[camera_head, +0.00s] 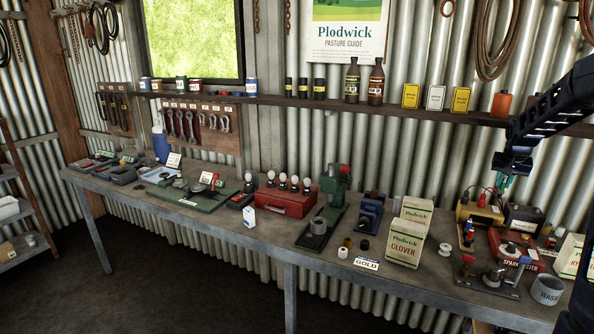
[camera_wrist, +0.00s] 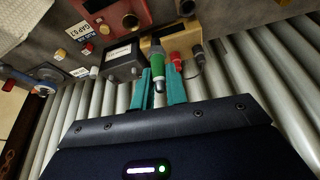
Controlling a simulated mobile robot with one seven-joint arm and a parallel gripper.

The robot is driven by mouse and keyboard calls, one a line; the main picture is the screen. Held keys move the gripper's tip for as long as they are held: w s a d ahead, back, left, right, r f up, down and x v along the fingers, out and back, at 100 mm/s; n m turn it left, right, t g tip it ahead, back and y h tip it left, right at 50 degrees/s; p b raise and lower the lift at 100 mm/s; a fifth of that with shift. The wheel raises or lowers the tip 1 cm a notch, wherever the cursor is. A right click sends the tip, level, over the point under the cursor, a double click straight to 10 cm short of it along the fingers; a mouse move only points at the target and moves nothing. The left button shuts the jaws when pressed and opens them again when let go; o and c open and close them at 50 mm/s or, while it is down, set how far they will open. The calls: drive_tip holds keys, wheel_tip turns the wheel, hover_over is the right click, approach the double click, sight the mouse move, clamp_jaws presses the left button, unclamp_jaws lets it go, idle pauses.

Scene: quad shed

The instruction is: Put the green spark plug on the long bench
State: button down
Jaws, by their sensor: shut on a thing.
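My gripper (camera_head: 504,181) hangs at the right, above the back of the long grey bench (camera_head: 280,233). In the wrist view its teal fingers (camera_wrist: 160,88) are shut on the green spark plug (camera_wrist: 157,66), which has a green body and pale metal ends. In the head view the plug is too small to make out. The bench carries many items, and its surface also shows in the wrist view (camera_wrist: 215,15).
Below my gripper stand a yellow box (camera_head: 479,213), a dark battery-like box (camera_head: 523,218) and a red spark plug tester (camera_head: 512,247). A wall shelf (camera_head: 430,109) runs behind. Bare bench shows at front centre.

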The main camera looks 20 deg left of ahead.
drive_tip(key=w+a+r+n+y, duration=0.1)
drive_tip(key=a+r+n, duration=0.1)
drive_tip(key=a, duration=0.8)
drive_tip(key=w+a+r+n, duration=0.1)
drive_tip(key=w+a+r, duration=0.1)
drive_tip(key=a, duration=0.9)
drive_tip(key=n+y, duration=0.1)
drive_tip(key=n, duration=0.2)
hover_over(266, 223)
wheel_tip(266, 223, down, 23)
drive_tip(key=shift+s+f, duration=0.15)
drive_tip(key=shift+f, duration=0.05)
drive_tip(key=shift+f, duration=0.15)
drive_tip(key=c, duration=1.4)
unclamp_jaws()
